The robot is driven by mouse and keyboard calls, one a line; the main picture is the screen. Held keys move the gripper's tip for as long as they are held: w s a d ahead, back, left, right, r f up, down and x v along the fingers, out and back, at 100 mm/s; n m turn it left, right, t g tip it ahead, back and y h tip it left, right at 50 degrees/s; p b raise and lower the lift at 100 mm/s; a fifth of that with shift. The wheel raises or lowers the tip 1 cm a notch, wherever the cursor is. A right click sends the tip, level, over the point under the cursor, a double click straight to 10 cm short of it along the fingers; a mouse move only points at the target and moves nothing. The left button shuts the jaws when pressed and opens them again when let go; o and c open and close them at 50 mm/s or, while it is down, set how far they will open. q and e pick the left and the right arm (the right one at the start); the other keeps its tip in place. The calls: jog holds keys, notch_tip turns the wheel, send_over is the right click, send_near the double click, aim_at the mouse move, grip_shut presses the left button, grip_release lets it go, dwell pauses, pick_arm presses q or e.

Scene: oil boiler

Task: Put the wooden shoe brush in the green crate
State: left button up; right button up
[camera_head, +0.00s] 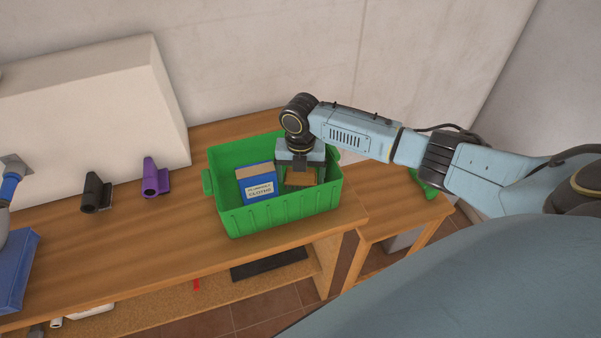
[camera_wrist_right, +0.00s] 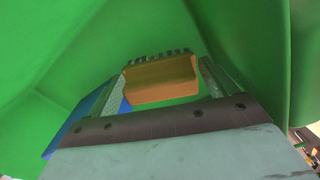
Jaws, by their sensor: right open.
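The green crate (camera_head: 275,213) stands on the wooden table, and its green walls fill most of the right wrist view (camera_wrist_right: 240,30). My right gripper (camera_head: 299,178) reaches down into the crate. The wooden shoe brush (camera_head: 300,179) is inside the crate, right below the gripper. In the right wrist view the brown brush (camera_wrist_right: 160,80), with dark bristles along its far edge, lies between the two spread fingers of the right gripper (camera_wrist_right: 160,77). The jaws are open, with a gap beside the brush.
A blue box of cloths (camera_head: 258,187) stands in the crate, left of the gripper. A black roll (camera_head: 95,192) and a purple roll (camera_head: 154,178) are left of the crate. A blue object (camera_head: 15,265) is at the left edge. A lower wooden table (camera_head: 385,205) adjoins at right.

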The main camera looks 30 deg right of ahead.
notch_tip(320, 180, up, 12)
jog(key=shift+r+p, duration=0.2)
jog(key=shift+p, duration=0.15)
jog(key=shift+f, duration=0.1)
